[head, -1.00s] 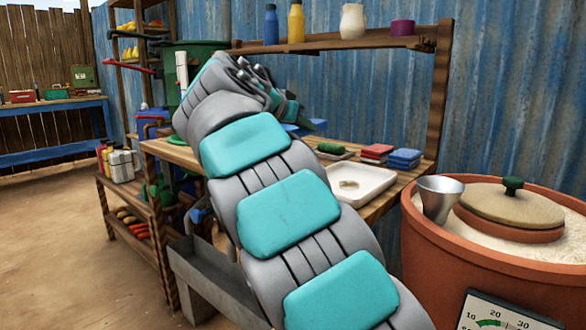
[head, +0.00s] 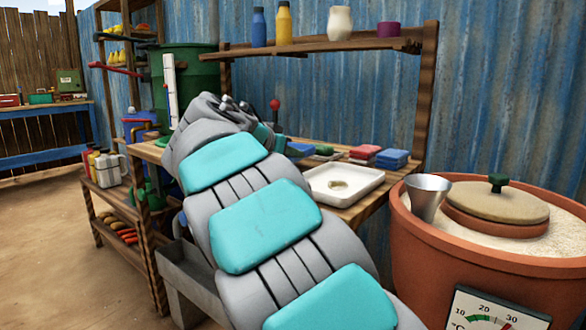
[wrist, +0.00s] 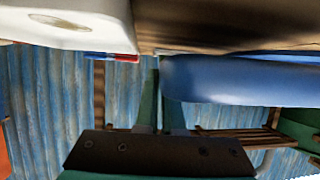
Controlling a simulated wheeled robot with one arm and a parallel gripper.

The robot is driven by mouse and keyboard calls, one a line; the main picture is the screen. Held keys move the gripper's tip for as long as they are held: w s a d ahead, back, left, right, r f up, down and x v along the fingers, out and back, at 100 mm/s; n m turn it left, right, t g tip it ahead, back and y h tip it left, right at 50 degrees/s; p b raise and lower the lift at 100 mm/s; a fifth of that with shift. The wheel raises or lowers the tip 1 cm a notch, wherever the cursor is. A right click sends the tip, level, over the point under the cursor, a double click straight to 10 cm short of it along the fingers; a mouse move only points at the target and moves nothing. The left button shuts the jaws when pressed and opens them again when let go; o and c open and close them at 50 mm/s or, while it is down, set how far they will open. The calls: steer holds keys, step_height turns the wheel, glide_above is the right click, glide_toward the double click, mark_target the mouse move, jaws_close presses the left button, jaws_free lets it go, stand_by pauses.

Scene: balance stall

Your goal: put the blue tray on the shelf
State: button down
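The blue tray (wrist: 240,80) fills the right middle of the wrist view, close to the camera. In the head view only a small blue part of it (head: 300,148) shows past my arm, low over the table. My gripper (wrist: 160,105) has its dark green fingers close together at the tray's near end; the tray hides part of one finger. It looks shut on the tray's edge. In the head view my gripper (head: 258,118) is partly hidden by my own arm. The wooden shelf (head: 320,46) is on the blue wall above the table.
The shelf holds a blue bottle (head: 259,27), a yellow bottle (head: 284,24), a white vase (head: 340,23) and a purple cup (head: 388,30). The table carries a white tray (head: 368,177) and folded cloths (head: 392,158). A terracotta pot (head: 440,262) stands at right.

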mark_target(293, 162)
step_height(293, 162, down, 4)
steer(key=shift+r+b, duration=0.25)
steer(key=shift+b, duration=0.25)
steer(key=shift+r, duration=0.1)
steer(key=c, duration=1)
jaws_free()
steer(key=shift+c, duration=0.2)
steer(key=shift+p, duration=0.4)
